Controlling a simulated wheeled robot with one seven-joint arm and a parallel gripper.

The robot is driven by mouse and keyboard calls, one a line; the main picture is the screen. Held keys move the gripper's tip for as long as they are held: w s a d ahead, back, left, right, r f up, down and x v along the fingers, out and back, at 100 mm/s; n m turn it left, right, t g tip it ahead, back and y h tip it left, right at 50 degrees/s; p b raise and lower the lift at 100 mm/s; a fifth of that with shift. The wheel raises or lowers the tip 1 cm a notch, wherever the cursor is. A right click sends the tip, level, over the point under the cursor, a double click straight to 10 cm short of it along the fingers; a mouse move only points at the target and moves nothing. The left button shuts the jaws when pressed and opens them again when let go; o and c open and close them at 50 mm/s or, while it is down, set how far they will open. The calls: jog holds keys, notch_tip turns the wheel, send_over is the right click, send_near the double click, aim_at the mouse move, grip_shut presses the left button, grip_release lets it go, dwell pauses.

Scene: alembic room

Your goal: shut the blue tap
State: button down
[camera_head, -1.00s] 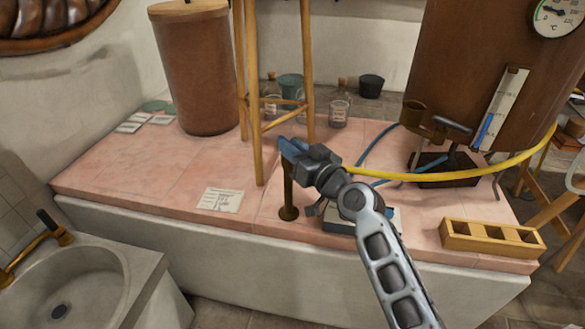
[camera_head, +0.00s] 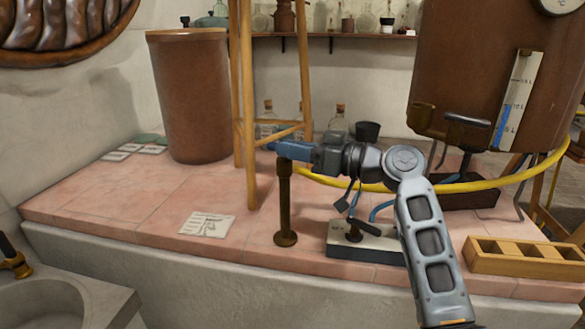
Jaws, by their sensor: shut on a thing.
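The blue tap shows as a blue handle (camera_head: 291,150) on top of an upright dark bronze post (camera_head: 285,205) near the front of the pink tiled counter. The handle lies almost level in the picture, pointing left. My gripper (camera_head: 308,152) reaches in from the right and is shut on the handle. The fingertips are hard to tell apart from the blue handle. The valve inside the tap is hidden.
A grey-white block (camera_head: 345,243) with a dark lever and a wooden compartment box (camera_head: 520,262) lie right. A wooden stand (camera_head: 241,90) rises behind the tap. A card (camera_head: 207,224) lies on clear counter (camera_head: 140,205) at left.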

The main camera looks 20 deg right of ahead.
jog(key=shift+w+d+f+n+g+y+b, duration=0.1)
jog(key=shift+n+g+y+b, duration=0.5)
jog(key=shift+g+y+b, duration=0.1)
jog(key=shift+w+d+f+n+g+y+b, duration=0.1)
jog(key=shift+n+g+y+b, duration=0.5)
jog(key=shift+g, duration=0.1)
jog(key=shift+s, duration=0.1)
jog(key=c, duration=1)
grip_release()
jog(key=shift+r, duration=0.15)
jog(key=shift+c, duration=0.2)
jog(key=p+v, duration=0.1)
jog(key=v, duration=0.6)
jog(key=shift+s+d, duration=0.15)
jog(key=shift+d, duration=0.25)
